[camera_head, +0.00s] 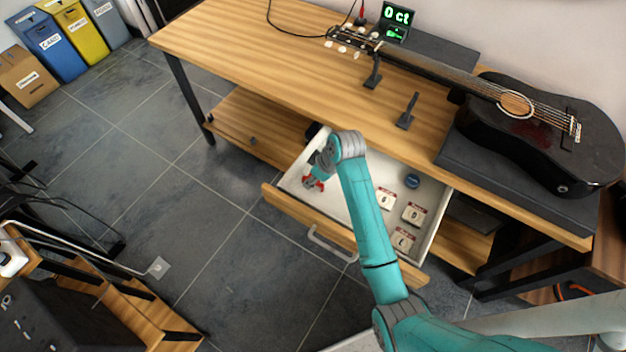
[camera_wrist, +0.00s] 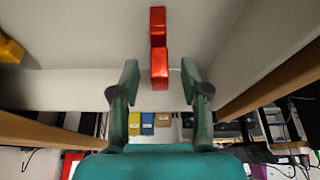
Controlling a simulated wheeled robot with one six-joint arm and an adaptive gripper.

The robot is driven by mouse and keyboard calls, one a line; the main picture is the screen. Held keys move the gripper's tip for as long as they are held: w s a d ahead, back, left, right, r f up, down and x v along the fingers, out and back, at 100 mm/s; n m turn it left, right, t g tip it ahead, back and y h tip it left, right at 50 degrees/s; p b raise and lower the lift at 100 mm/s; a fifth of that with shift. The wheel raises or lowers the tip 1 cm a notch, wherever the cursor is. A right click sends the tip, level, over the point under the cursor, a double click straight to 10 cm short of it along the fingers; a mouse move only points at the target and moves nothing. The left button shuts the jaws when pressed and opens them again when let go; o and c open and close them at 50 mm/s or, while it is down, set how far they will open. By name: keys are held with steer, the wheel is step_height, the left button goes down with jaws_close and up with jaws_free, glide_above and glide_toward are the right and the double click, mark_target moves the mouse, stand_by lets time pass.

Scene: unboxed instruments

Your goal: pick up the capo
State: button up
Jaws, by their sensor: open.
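A glossy red object, which looks like the capo (camera_head: 314,184), lies in the left end of the open drawer (camera_head: 431,236). In the wrist view the red capo (camera_wrist: 158,48) extends up the middle of the picture, with its near end between my two fingers. My gripper (camera_head: 317,174) is down inside the drawer, close over the capo and partly covering it. In the wrist view my gripper (camera_wrist: 160,80) is open, with a gap on each side of the red piece. I cannot tell its exact height over the drawer floor.
The wooden tabletop (camera_head: 235,40) overhangs the drawer's back. A black guitar (camera_head: 540,130) and two black stands (camera_head: 406,112) are on the table.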

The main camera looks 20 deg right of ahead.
jaws_close()
